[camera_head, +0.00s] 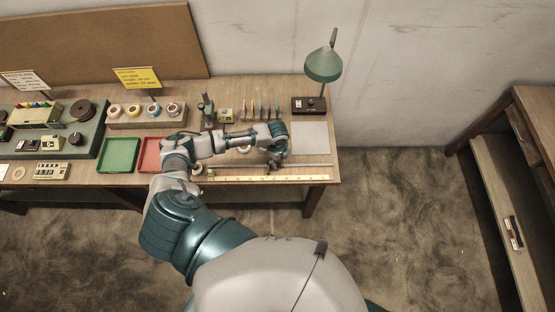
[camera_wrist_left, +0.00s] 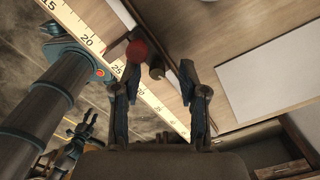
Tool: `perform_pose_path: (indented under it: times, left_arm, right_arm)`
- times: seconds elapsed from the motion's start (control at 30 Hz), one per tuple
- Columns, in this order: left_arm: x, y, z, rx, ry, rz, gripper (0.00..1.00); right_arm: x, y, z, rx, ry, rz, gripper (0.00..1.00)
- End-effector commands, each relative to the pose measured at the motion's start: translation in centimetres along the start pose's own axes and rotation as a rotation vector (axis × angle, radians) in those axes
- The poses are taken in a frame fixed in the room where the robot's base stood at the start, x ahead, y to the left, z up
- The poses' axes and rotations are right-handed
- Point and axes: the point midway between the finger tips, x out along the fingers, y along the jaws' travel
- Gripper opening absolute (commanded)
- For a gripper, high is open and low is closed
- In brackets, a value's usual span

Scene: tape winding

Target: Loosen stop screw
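My left gripper (camera_head: 275,163) is over the right part of the workbench, close above the long ruler (camera_head: 265,178) and the rail behind it. In the left wrist view my left gripper (camera_wrist_left: 159,72) has its two fingers apart with nothing between the pads. A round red knob (camera_wrist_left: 137,50), which looks like the stop screw, is just beyond the left fingertip. A dark cylindrical piece (camera_wrist_left: 156,70) is between the fingertips in the picture, apparently beyond them. Contact cannot be told. The dark jointed part at the lower left may be my right gripper (camera_wrist_left: 82,136); its state is unclear.
A green tray (camera_head: 119,155) and a red tray (camera_head: 151,154) are left of my arm. Tape rolls in a holder (camera_head: 147,120) stand behind. A green lamp (camera_head: 323,66) stands at the back right. A pale sheet (camera_head: 311,138) lies flat right of the gripper.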

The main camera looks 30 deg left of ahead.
Motion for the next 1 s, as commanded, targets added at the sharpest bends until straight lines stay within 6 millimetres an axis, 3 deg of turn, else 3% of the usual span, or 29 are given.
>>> perform_pose_path:
  times: [0.27,0.7,1.0]
  left_arm:
    - [-0.5,0.1,-0.1,0.001,0.001,0.001,0.42]
    - [-9.3,-0.1,0.1,0.002,0.001,-0.001,0.42]
    - [-11.8,-0.1,0.1,0.0,0.001,0.002,0.42]
  right_arm:
    - [0.0,0.3,0.1,-0.001,0.0,0.003,0.4]
    - [0.0,0.1,0.0,0.0,0.0,0.001,0.4]
    - [0.0,0.1,0.0,0.0,0.0,0.001,0.4]
